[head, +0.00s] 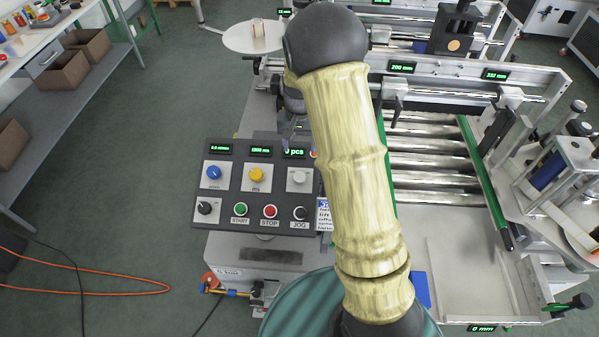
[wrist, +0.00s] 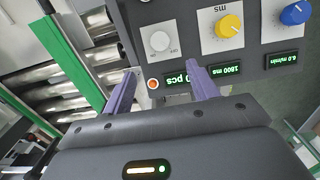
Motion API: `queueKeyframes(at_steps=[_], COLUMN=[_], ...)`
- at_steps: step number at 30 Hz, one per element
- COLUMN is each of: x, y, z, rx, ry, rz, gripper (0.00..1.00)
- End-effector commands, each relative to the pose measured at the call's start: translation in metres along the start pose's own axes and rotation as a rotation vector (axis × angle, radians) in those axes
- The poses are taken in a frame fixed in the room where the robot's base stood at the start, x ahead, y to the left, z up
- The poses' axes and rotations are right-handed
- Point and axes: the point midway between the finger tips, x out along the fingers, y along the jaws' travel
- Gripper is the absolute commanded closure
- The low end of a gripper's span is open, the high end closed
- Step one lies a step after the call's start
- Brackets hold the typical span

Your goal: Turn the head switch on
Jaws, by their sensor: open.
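The dark control panel (head: 255,185) stands left of my arm in the head view. It carries a blue knob (head: 213,172), a yellow knob (head: 256,174), a pale knob (head: 298,177), a black rotary knob (head: 204,208), green START (head: 240,209), red STOP (head: 269,211) and black JOG (head: 300,213). No label reading "head" is legible; I cannot tell which control is the head switch. My gripper (wrist: 161,72) is open and empty in the wrist view, its purple fingers near the panel's display edge. A small orange-lit round part (wrist: 153,84) shows between them. My arm hides much of the gripper in the head view.
Green-lit displays (wrist: 225,71) line the panel edge. Metal rollers (head: 432,160) and green rails lie right of my arm. A round white plate (head: 255,36) is behind the panel. An orange cable (head: 95,293) lies on the open floor at left.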

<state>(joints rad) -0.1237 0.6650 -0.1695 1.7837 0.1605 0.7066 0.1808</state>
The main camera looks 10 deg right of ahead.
Motion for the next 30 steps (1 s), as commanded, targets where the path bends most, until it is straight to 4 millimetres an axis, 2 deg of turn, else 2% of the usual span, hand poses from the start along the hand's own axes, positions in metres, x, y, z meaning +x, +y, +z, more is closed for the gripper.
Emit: queueKeyframes(at_steps=[9,21,30], x=[0.053,0.111,0.136], y=[0.001,0.001,0.0], z=[0.001,0.001,0.0], rx=[0.001,0.002,0.0], ry=[-0.005,-0.004,0.0], rz=[0.002,0.001,-0.001], gripper=[0.41,0.41,0.41])
